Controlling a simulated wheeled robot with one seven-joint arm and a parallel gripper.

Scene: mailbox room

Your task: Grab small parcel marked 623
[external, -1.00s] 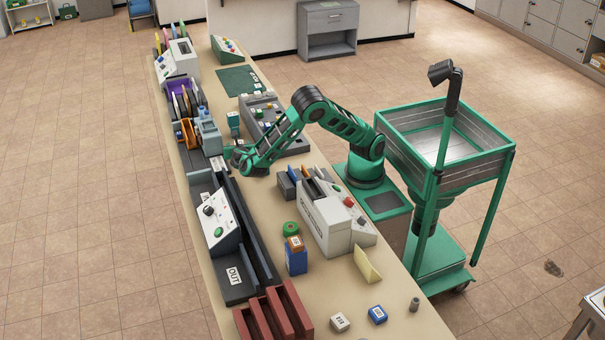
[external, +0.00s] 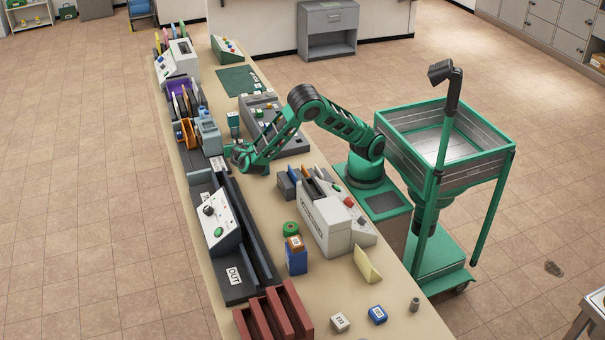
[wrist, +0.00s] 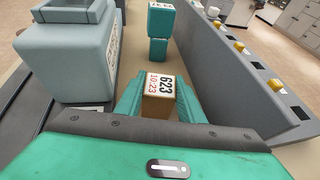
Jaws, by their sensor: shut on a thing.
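The small parcel marked 623 (wrist: 158,88) is a brown box with a white label on top, seen in the wrist view between my green fingers. My gripper (wrist: 158,100) is shut on it, one finger on each side. In the external view my gripper (external: 237,158) is low over the table, beside the dark conveyor-like machine. The parcel itself is mostly hidden by the gripper there. I cannot tell whether the parcel touches the table.
A teal block stack (wrist: 160,25) stands just beyond the parcel. A grey-blue machine (wrist: 68,55) is close on the left, and a grey sorting panel with yellow knobs (wrist: 235,60) is on the right. A dark machine with a control panel (external: 215,220) lies toward the camera.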

